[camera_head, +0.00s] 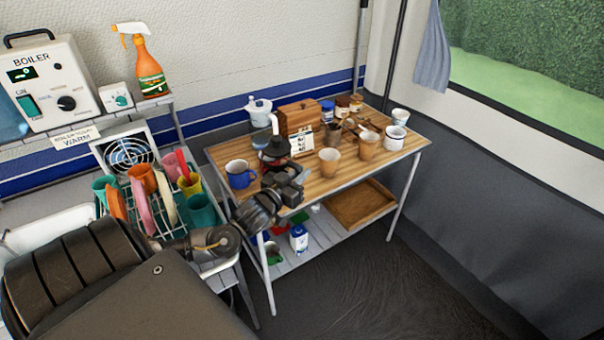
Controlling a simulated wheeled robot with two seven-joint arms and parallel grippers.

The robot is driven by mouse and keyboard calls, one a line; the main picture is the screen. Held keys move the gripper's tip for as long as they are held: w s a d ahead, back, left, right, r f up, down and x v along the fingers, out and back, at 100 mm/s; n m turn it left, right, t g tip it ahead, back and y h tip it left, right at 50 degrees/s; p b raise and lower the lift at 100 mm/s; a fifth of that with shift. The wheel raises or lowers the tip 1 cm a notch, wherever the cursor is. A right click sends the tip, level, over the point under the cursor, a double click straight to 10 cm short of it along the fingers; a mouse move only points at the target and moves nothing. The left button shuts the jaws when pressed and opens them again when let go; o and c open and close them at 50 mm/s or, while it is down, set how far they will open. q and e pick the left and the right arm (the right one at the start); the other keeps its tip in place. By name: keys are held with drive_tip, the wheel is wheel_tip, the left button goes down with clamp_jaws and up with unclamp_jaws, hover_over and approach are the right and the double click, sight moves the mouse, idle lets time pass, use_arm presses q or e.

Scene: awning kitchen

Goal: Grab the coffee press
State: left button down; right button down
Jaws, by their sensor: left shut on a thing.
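The coffee press (276,148) is the dark-topped vessel with some red below, near the left part of the wooden table (320,187). My left arm reaches in from the lower left, and my left gripper (287,174) is at the press's near side, shut on it. The gripper hides the lower part of the press, so I cannot tell whether its base touches the table. My right gripper is not in view.
A blue mug (240,174) stands just left of the press. A dish rack (150,210) with colored cups is at left. Floor at lower right is clear.

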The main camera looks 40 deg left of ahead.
use_arm(q)
drive_tip(key=s+d+r, duration=0.3)
drive_tip(key=s, duration=0.2)
drive_tip(key=shift+s+b, duration=0.2)
drive_tip(key=shift+b, duration=0.25)
drive_tip(key=shift+d, duration=0.1)
drive_tip(key=shift+d, duration=0.1)
idle(0.3)
